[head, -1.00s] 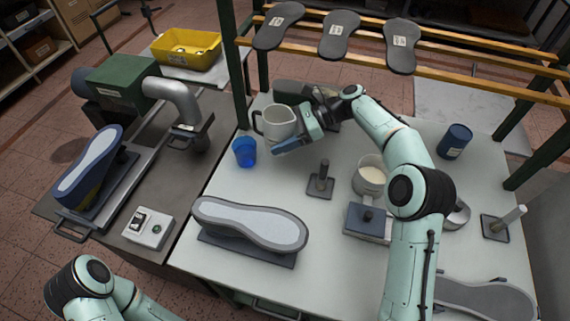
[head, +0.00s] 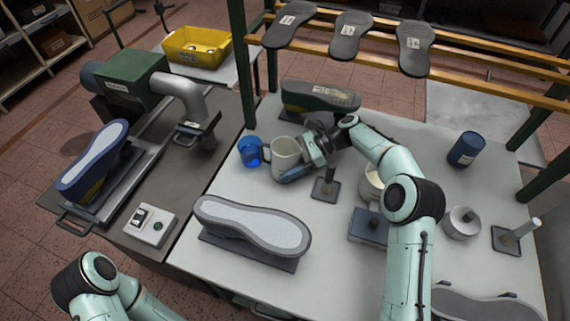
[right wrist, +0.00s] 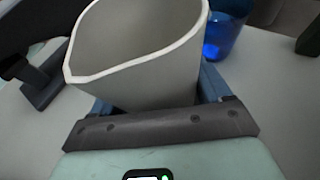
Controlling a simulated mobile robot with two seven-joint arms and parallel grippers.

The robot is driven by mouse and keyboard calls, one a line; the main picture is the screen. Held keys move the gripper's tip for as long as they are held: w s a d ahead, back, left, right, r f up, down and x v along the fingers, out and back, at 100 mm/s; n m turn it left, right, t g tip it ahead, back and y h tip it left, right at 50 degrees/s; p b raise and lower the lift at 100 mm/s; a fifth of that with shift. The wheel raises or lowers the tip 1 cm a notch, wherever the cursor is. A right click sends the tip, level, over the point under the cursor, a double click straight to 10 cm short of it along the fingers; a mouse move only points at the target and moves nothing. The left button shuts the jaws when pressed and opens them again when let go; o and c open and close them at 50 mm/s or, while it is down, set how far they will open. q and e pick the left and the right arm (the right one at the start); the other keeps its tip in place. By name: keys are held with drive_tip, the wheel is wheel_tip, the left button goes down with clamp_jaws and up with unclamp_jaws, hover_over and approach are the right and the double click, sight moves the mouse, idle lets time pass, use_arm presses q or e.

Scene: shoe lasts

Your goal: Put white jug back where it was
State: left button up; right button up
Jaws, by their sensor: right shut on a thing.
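The white jug (head: 286,158) is upright over the pale table (head: 215,180), left of the table's middle. In the right wrist view the jug (right wrist: 150,70) fills the space between the jaws, with its open mouth toward the camera. My right gripper (head: 298,168) is shut on the jug's body from the right. I cannot tell whether the jug's base touches the table. My left arm shows at the lower left; its gripper is out of the picture.
A blue cup (head: 250,151) stands close beside the jug's handle. A dark shoe last (head: 320,97) lies behind, a grey-soled last (head: 252,225) in front. A post on a base (head: 326,187) stands right of the jug. A blue can (head: 465,149) stands far right.

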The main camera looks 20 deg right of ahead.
drive_tip(key=shift+f, duration=0.3)
drive_tip(key=o, duration=1.1)
drive_tip(key=shift+o, duration=0.2)
drive_tip(key=shift+r, duration=0.1)
drive_tip(key=shift+d+r, duration=0.15)
drive_tip(key=shift+d, duration=0.05)
use_arm(q)
drive_tip(key=r+p, duration=0.1)
drive_tip(key=w+r+p, duration=0.1)
drive_tip(key=r, duration=0.1)
drive_tip(key=shift+w+p, duration=0.2)
drive_tip(key=shift+p, duration=0.2)
use_arm(e)
drive_tip(key=v, duration=1.1)
drive_tip(key=shift+d, duration=0.3)
drive_tip(key=shift+r, duration=0.1)
